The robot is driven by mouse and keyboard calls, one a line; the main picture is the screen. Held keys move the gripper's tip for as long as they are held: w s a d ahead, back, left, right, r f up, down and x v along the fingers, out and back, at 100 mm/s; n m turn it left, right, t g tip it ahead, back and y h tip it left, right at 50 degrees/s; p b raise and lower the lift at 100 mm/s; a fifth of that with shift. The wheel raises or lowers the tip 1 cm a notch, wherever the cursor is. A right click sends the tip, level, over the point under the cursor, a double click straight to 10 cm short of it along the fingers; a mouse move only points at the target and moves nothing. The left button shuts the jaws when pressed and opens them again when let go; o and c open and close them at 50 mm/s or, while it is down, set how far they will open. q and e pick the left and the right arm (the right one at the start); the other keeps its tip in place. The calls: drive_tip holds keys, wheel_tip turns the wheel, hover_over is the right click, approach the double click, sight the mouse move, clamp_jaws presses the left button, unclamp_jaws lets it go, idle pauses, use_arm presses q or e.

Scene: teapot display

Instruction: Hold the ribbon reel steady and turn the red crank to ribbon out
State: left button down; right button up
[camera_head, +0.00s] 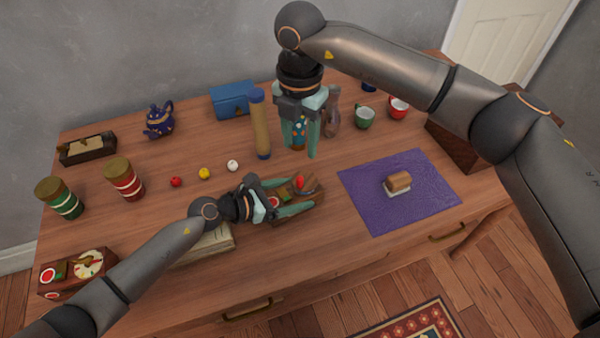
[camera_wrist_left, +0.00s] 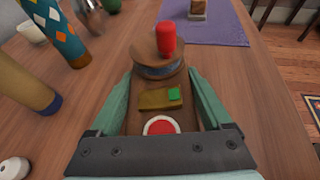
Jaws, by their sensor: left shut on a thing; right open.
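The ribbon reel is a wooden block with a round drum (camera_wrist_left: 157,62) at its far end. It carries a red-and-white disc (camera_wrist_left: 160,126) and a green mark. The red crank knob (camera_wrist_left: 167,38) stands upright on the drum; it also shows in the head view (camera_head: 299,181). My left gripper (camera_head: 302,193) is shut on the reel, its fingers along the block's two sides. My right gripper (camera_head: 299,151) is open, pointing down behind the reel. Its fingers are on either side of a blue patterned cylinder (camera_head: 297,132); I cannot tell whether they touch it.
A tan cylinder (camera_head: 260,125) and glass vase (camera_head: 332,118) flank my right gripper. Green (camera_head: 364,118) and red cups stand back right. A purple mat (camera_head: 375,207) bears a small block. Several small balls (camera_head: 204,174) lie left. A book (camera_head: 205,245) lies beneath my left arm.

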sight(300, 178)
wheel_tip(300, 178, down, 10)
drive_tip(key=shift+f, duration=0.25)
clamp_jaws()
idle(0.5)
